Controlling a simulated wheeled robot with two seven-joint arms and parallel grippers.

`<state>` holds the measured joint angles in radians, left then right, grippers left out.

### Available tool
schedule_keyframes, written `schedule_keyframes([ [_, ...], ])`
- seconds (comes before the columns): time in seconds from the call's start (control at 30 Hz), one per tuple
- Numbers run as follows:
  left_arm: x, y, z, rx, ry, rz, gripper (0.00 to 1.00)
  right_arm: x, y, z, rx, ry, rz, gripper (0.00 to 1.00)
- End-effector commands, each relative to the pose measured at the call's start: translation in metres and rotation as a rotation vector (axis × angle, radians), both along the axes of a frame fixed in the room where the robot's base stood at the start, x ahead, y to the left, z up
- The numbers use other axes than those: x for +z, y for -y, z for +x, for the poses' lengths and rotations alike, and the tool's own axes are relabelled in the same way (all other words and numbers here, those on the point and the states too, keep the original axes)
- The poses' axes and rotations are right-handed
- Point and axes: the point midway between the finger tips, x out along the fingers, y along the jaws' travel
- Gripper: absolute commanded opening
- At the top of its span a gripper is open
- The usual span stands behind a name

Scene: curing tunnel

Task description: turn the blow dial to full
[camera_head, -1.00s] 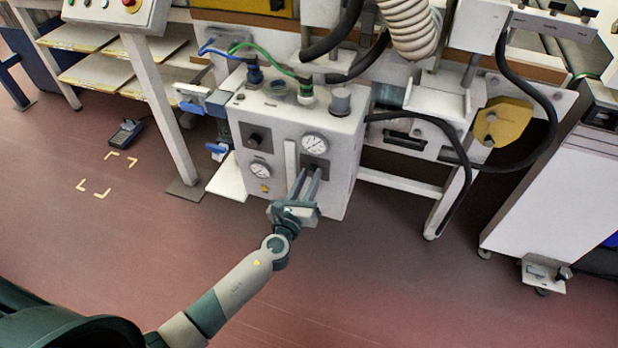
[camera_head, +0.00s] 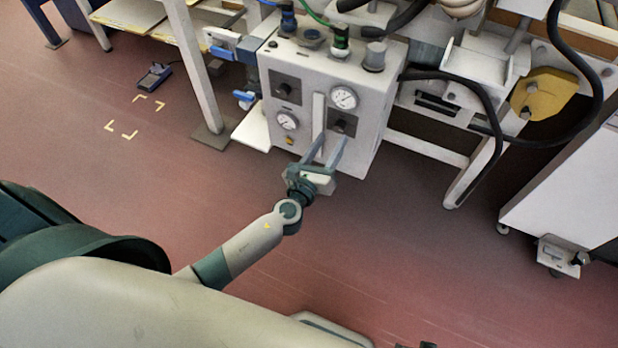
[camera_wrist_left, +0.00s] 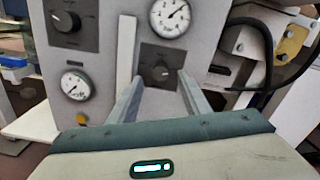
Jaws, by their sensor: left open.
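A white control box (camera_head: 305,130) carries two black dials on dark square plates. One dial (camera_head: 284,89) is at its upper left and the other dial (camera_head: 340,124) is lower right; their labels are too small to read. My left gripper (camera_head: 331,141) is open in front of the lower right dial. In the left wrist view that dial (camera_wrist_left: 160,72) shows between the fingertips (camera_wrist_left: 161,84), with its pointer roughly upward. Whether the fingers touch it, I cannot tell. My right gripper is not in view.
Two round gauges, an upper one (camera_head: 343,97) and a lower one (camera_head: 287,121), and a white upright bar (camera_head: 318,115) sit close beside the dials. Black hoses (camera_head: 480,90) hang to the right. The floor in front is clear.

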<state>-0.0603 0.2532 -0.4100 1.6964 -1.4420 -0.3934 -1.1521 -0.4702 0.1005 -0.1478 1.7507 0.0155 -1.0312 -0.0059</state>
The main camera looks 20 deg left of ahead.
Motion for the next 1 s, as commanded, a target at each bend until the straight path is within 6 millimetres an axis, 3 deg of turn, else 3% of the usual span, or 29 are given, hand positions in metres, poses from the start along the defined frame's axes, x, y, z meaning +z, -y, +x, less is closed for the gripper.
schedule_keyframes([
  [0.17, -0.003, -0.001, -0.037, 0.000, -0.003, -0.001, 0.44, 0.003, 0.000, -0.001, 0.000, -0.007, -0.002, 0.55],
  [0.6, -0.002, -0.004, -0.115, 0.000, -0.002, 0.000, 0.44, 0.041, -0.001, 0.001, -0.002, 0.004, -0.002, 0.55],
  [0.8, -0.001, -0.004, -0.131, 0.000, -0.001, 0.002, 0.44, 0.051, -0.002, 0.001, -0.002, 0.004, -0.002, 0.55],
  [1.0, 0.000, -0.004, -0.134, 0.000, -0.001, 0.001, 0.44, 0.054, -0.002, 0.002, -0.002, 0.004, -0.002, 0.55],
])
